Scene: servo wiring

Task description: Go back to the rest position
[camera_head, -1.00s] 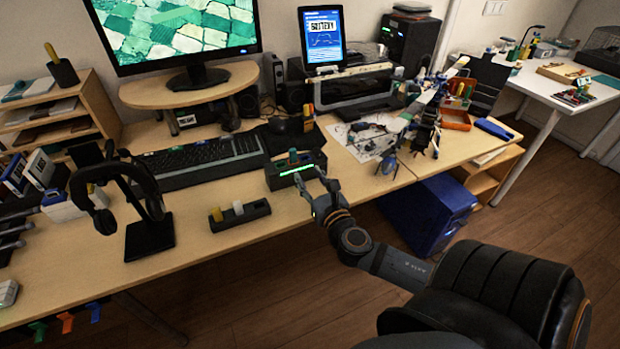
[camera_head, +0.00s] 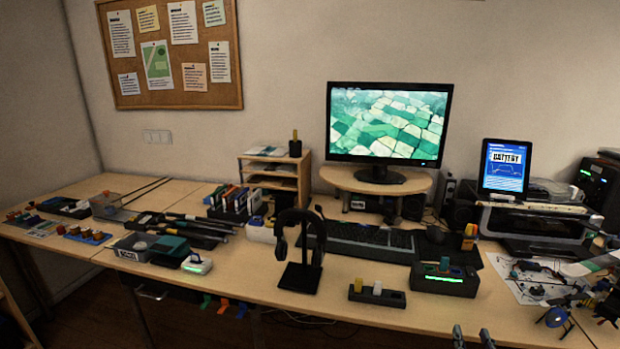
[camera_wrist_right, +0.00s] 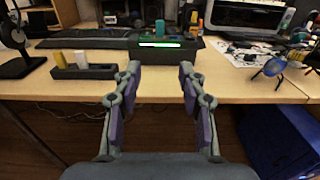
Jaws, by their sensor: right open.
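My right gripper (camera_wrist_right: 158,90) is open and empty in the right wrist view, with its two fingers spread in front of the desk's front edge. Only its fingertips (camera_head: 472,338) show at the bottom of the head view. A dark box with a green lit strip (camera_head: 444,279) stands on the desk beyond the gripper; it also shows in the right wrist view (camera_wrist_right: 178,52). A low black holder (camera_head: 376,296) with a yellow and a white plug stands left of that box. My left gripper is not in view.
The wooden desk (camera_head: 235,283) spans the view. A headphone stand (camera_head: 300,275), keyboard (camera_head: 360,243) and monitor (camera_head: 387,124) stand on it. Loose electronic parts and wires lie at the right. A blue box (camera_wrist_right: 285,140) is below the desk. Floor space lies in front.

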